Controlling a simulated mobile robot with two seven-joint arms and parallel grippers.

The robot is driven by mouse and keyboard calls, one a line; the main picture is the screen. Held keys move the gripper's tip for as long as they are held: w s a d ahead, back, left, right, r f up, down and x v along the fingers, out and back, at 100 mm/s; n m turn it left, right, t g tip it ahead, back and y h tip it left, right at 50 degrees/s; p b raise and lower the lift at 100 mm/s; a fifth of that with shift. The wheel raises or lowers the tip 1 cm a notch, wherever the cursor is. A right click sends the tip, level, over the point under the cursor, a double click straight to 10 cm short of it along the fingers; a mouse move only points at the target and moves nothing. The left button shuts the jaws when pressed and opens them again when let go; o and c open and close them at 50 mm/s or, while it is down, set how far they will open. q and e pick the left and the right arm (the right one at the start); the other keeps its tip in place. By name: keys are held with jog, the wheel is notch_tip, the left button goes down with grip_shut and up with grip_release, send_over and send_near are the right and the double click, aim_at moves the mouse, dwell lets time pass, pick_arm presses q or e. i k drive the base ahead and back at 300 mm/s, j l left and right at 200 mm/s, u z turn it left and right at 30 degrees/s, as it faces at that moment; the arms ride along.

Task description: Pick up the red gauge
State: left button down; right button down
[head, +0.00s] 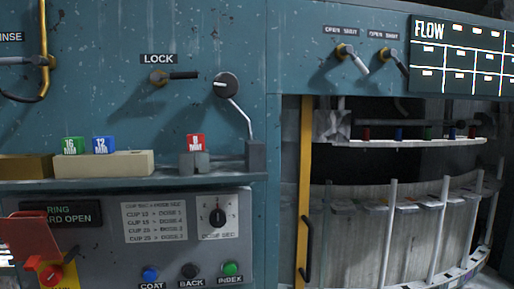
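A green gauge (73,146) and a blue gauge (104,145) stand further left in a cream block (110,164). Neither of my grippers shows in the head view.
The LOCK handle (172,77) juts out above. A control panel (135,264) with knob and buttons lies below.

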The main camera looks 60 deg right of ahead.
aim_at(195, 142)
jog(key=z, duration=1.45)
jog(key=j+z, duration=0.4)
jog(key=j, duration=0.6)
